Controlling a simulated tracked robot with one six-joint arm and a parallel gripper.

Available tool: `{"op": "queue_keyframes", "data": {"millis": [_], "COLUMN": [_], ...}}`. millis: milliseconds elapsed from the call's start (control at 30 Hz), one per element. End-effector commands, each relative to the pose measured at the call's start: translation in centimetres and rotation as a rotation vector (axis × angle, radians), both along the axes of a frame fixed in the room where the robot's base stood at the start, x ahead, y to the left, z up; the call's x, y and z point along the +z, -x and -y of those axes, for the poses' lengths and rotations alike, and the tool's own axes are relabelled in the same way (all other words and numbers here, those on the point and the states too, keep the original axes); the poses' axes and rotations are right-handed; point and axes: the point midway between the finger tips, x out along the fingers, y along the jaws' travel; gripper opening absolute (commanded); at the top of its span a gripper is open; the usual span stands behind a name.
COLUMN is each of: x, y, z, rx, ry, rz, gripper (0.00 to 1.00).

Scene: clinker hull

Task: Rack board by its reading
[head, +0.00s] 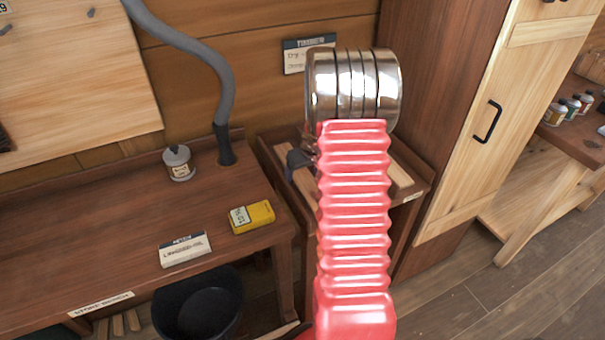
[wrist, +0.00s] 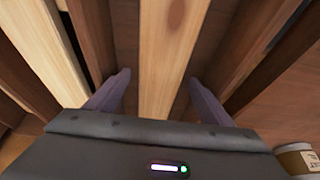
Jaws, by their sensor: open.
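My gripper (wrist: 158,78) is open in the wrist view, its two grey-purple fingers apart. A pale board (wrist: 172,55) runs between the fingers in that view; I cannot tell whether they touch it or hover above it. In the head view pale wood (head: 401,178) lies on a small dark stand (head: 272,150), largely hidden behind my red arm. A dark part of my gripper (head: 298,160) shows left of the arm, over the stand. A yellow meter (head: 252,216) lies on the bench; its small display is too blurred to read surely.
The bench (head: 110,220) holds a labelled can (head: 178,163), a card (head: 185,249) and a grey hose (head: 224,100). A black bucket (head: 198,303) stands below. Another card (head: 308,54) hangs on the wall. A pale cabinet door (head: 480,130) stands right. More slats (wrist: 45,50) flank my fingers.

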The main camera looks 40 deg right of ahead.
Motion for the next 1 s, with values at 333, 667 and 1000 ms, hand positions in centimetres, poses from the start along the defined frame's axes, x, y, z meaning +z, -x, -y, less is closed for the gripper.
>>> {"op": "queue_keyframes", "data": {"millis": [333,667,1000], "x": [2.8,7.0,11.3], "y": [1.0,2.6,4.4], "z": [-0.3,-0.8,-1.3], "rx": [0.000,0.001,0.000], "ry": [0.002,0.002,0.003], "rz": [0.003,0.003,0.002], "gripper": [0.75,0.75,0.75]}}
